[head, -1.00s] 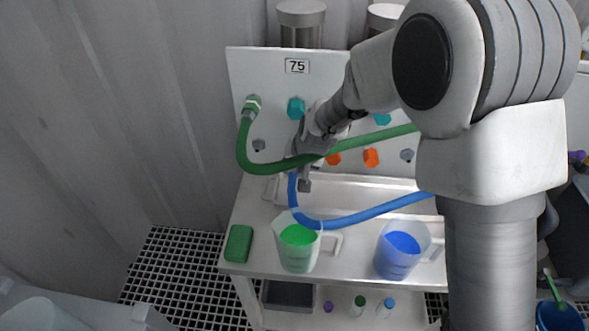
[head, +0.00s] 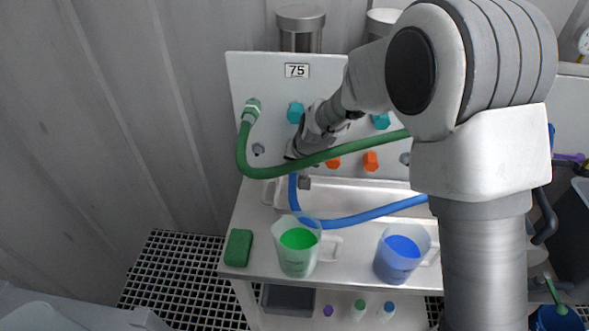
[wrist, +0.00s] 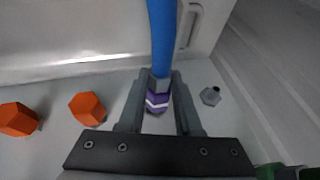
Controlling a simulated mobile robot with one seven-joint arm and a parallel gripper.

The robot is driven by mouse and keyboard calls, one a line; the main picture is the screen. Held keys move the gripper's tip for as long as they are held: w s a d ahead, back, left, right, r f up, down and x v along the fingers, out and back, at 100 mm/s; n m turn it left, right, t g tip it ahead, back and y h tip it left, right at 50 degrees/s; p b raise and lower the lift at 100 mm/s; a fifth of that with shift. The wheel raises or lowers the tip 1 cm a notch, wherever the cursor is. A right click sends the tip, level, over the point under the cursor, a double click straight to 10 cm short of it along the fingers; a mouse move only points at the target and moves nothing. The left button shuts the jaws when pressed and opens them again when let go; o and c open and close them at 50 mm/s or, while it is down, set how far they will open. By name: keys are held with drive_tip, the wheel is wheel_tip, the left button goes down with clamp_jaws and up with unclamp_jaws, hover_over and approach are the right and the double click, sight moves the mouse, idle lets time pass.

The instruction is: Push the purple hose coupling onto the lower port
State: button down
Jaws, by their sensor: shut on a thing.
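The purple hose coupling (wrist: 157,101), with a white chevron band, sits between the fingers of my gripper (wrist: 158,88) in the wrist view. The blue hose (wrist: 161,38) runs from it. In the head view my gripper (head: 294,152) is at the panel's lower left, and the coupling is hidden; the blue hose (head: 350,218) hangs below and loops right. A bare grey port (wrist: 210,96) is beside the coupling, apart from it; it also shows left of my gripper in the head view (head: 258,149). I cannot tell whether the coupling touches any port.
The green hose (head: 330,153) crosses in front of the panel (head: 335,72) near my gripper. Orange caps (head: 370,161) and teal caps (head: 295,112) are on the panel. A green-liquid jug (head: 297,257) and a blue-liquid jug (head: 397,262) stand below, beside a green block (head: 238,247).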

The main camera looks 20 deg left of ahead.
drive_tip(key=shift+w+a, duration=0.1)
drive_tip(key=shift+w, duration=0.25)
drive_tip(key=c, duration=0.5)
unclamp_jaws()
drive_tip(key=p+v, duration=0.2)
drive_tip(key=v, duration=1.5)
drive_tip(key=s+d+r+m+t+h+p, duration=0.1)
drive_tip(key=s+d+r+p, duration=0.1)
drive_tip(key=d+r, duration=0.55)
drive_tip(key=s+d+r+t+h+p, duration=0.1)
drive_tip(key=s+d+r, duration=0.25)
drive_tip(key=d, duration=0.65)
drive_tip(key=s+d+r+p, duration=0.1)
drive_tip(key=s+d, duration=0.3)
drive_tip(key=s+d+r+m+h+p, duration=0.1)
drive_tip(key=s+d, duration=0.3)
drive_tip(key=d, duration=0.1)
drive_tip(key=s+d+r+m+h+p, duration=0.1)
drive_tip(key=s+d+r, duration=0.1)
drive_tip(key=s+d, duration=0.2)
drive_tip(key=shift+d, duration=0.45)
